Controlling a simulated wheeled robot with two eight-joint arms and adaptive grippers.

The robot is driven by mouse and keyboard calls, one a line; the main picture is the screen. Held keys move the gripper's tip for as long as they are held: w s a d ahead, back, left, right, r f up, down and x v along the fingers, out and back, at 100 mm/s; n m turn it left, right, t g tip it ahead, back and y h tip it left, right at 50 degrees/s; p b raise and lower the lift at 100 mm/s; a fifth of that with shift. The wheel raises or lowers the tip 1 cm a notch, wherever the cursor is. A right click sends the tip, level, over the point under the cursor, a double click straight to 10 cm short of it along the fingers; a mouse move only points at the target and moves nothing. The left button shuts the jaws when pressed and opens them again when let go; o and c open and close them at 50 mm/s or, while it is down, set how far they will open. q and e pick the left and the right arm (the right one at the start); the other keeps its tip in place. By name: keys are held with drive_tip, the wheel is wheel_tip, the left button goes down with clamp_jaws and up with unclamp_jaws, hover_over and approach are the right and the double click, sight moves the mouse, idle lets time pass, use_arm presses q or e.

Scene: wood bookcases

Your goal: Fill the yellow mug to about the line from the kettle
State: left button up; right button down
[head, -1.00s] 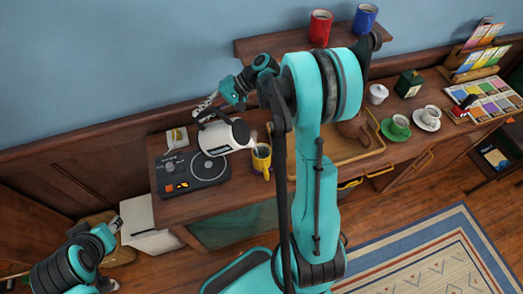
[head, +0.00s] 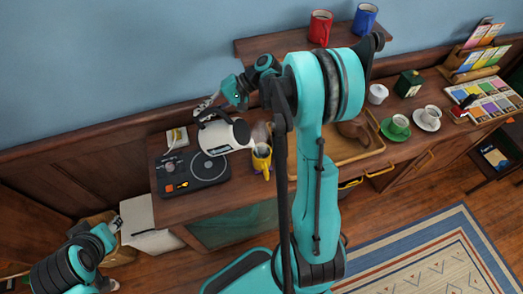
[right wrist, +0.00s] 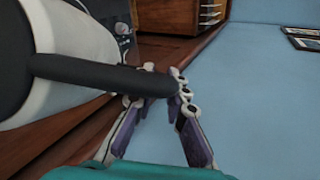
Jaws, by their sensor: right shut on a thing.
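The white kettle (head: 222,136) with a dark lid and base is held tilted above the counter, its spout end toward the yellow mug (head: 262,167). The mug stands upright right of the black hot plate. Its inside looks dark; the liquid level and line are too small to read. A faint pale haze hangs above the mug. My right gripper (head: 208,108) is shut on the kettle's black handle, which also shows in the right wrist view (right wrist: 100,73) between the fingers (right wrist: 162,82). My left gripper (head: 116,224) is low at left, away from the mug; its jaws are unclear.
The black hot plate (head: 178,186) lies below and left of the kettle. A wooden tray (head: 352,155) is right of the mug, partly behind my right arm. Green (head: 397,129) and white (head: 428,120) cups stand farther right. Red (head: 320,28) and blue (head: 364,20) mugs sit on the shelf.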

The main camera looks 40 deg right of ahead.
sight(213, 107)
drive_tip(key=shift+s+d+r+t+y, duration=0.2)
drive_tip(key=shift+s+d+r+y, duration=0.1)
drive_tip(key=shift+r, duration=0.15)
drive_tip(key=shift+s+d+r+t+y, duration=0.2)
drive_tip(key=shift+s+d+r, duration=0.1)
drive_tip(key=shift+r, duration=0.15)
idle(2.9)
drive_tip(key=shift+s+d+r, duration=0.2)
drive_tip(key=shift+s+r, duration=0.05)
drive_tip(key=shift+r, duration=0.05)
idle(1.2)
